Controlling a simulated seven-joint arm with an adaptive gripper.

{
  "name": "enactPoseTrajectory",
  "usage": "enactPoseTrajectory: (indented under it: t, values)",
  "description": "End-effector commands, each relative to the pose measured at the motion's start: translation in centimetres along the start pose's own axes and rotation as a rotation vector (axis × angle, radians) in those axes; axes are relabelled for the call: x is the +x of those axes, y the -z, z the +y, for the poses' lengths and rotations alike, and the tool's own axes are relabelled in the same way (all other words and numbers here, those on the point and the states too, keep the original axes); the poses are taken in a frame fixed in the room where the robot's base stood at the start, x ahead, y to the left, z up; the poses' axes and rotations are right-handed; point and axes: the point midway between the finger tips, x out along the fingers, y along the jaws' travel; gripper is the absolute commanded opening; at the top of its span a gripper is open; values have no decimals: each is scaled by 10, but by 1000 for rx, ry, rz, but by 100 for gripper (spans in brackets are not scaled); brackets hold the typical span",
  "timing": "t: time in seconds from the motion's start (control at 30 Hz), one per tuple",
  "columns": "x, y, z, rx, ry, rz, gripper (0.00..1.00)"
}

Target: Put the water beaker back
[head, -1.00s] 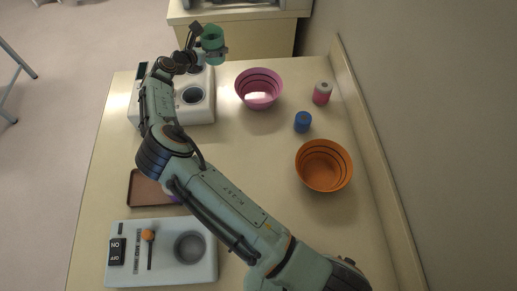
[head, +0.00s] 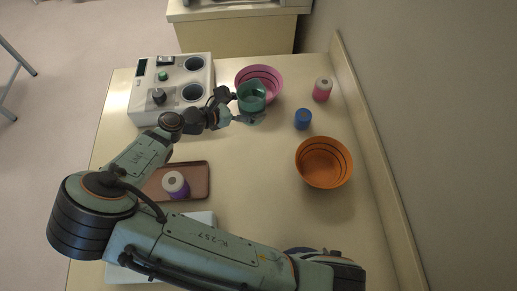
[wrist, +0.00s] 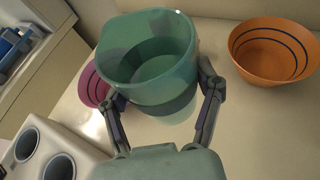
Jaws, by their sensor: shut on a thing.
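The water beaker (head: 252,96) is a green translucent cup. My gripper (head: 247,117) is shut around it and holds it upright or nearly so, in front of the pink bowl in the head view. In the wrist view the beaker (wrist: 148,55) fills the middle, with the two fingers of my gripper (wrist: 160,108) on either side of it. Liquid appears to show inside it. The height of the beaker above the table cannot be told exactly. A white block with two round wells (head: 172,90), a knob and a green button stands to the left of the beaker.
The pink bowl (head: 262,73) is partly hidden behind the beaker. An orange bowl (head: 324,163), a blue cap-like piece (head: 303,119) and a pink bottle (head: 322,90) stand on the right. A brown tray (head: 200,170) holds a purple-and-white bottle (head: 176,185). The table's middle is clear.

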Motion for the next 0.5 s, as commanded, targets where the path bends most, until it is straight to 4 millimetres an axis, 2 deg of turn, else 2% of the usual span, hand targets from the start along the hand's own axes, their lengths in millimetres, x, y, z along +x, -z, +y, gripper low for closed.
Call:
enactPoseTrajectory:
  t: [0.27, 0.5]
  values:
    - [-4, -3, -29, 13, 37, 1, 25]
    - [6, 19, -30, 12, 39, -2, 25]
